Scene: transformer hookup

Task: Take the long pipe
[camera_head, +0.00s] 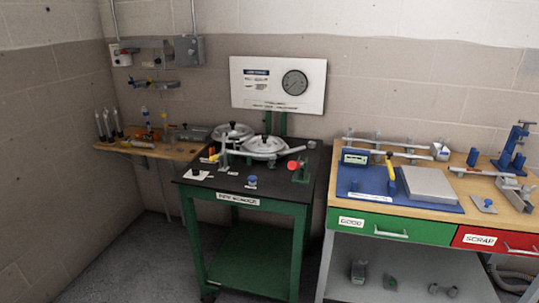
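A long, thin grey pipe (390,142) lies roughly level along the back of the wooden workbench (470,200) on the right, on small upright supports. A second, shorter-looking rod (408,155) lies just in front of it. Small size makes their exact ends and any contact hard to tell. Neither of my grippers shows in the head view.
The bench also carries a blue mat (425,206), a grey plate (432,186), a yellow-handled tool (390,175) and a blue press (513,150). Its drawers read GOOD (390,228) and SCRAP (490,240). A green-framed bender table (225,195) stands left, with floor free before it.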

